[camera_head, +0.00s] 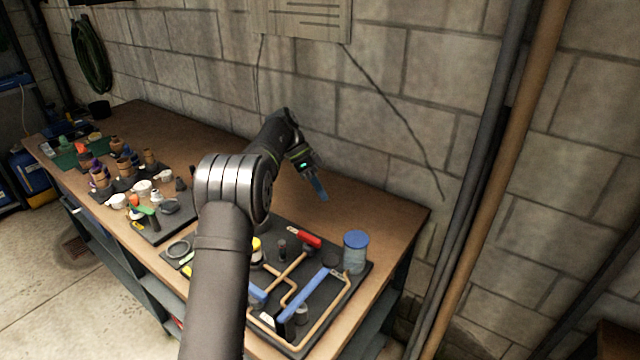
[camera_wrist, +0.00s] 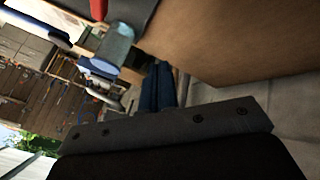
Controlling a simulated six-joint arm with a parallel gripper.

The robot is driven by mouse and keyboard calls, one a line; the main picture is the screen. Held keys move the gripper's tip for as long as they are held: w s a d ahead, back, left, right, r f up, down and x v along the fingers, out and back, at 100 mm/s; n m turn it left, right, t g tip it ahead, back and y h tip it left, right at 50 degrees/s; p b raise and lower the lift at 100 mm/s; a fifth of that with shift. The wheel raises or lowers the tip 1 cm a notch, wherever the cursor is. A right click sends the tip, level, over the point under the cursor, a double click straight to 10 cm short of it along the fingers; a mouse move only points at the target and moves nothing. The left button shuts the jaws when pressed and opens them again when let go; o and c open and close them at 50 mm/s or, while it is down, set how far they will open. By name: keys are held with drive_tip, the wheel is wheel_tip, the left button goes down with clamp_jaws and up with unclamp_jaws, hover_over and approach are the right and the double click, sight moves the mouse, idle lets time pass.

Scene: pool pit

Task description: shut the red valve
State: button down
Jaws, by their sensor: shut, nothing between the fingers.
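The red valve handle (camera_head: 304,237) lies over the black board (camera_head: 362,285) near the front right of the bench, in line with a short copper pipe. Its red end also shows at the top of the wrist view (camera_wrist: 99,9). My gripper (camera_head: 319,190) is shut and empty, above the bench behind the red handle and apart from it. In the wrist view a dark part of my gripper (camera_wrist: 165,127) fills the lower part. My arm hides the left part of the board.
A blue-lidded jar (camera_head: 355,252) stands right of the red handle. A long blue handle (camera_head: 308,292) and copper pipes (camera_head: 335,312) lie in front. Several fittings and small pots stand at the left. The block wall (camera_head: 410,95) rises behind; the bench's back right is bare.

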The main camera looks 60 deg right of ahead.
drive_tip(key=shift+w+d+r, duration=0.2)
drive_tip(key=shift+d+r, duration=0.05)
drive_tip(key=shift+r, duration=0.2)
drive_tip(key=shift+w+d+r, duration=0.2)
drive_tip(key=shift+d+r, duration=0.05)
drive_tip(key=shift+r, duration=0.15)
drive_tip(key=s+a+f, duration=0.1)
drive_tip(key=f, duration=0.1)
drive_tip(key=s+a+f, duration=0.1)
drive_tip(key=f, duration=0.1)
drive_tip(key=s+a+f, duration=0.1)
drive_tip(key=a+f, duration=0.1)
drive_tip(key=shift+s+f, duration=0.15)
drive_tip(key=shift+f, duration=0.25)
drive_tip(key=w+a+n+h, duration=0.2)
drive_tip(key=w+a+n, duration=0.1)
drive_tip(key=w+a+n+t+h, duration=0.1)
drive_tip(key=w+a+n+h, duration=0.1)
drive_tip(key=w+a+n, duration=0.1)
drive_tip(key=shift+w+f+n, duration=0.1)
drive_tip(key=shift+w+n, duration=0.3)
drive_tip(key=shift+n, duration=0.3)
drive_tip(key=shift+w+a+t+h, duration=0.25)
drive_tip(key=shift+w+t+h, duration=0.05)
drive_tip(key=shift+v, duration=0.9)
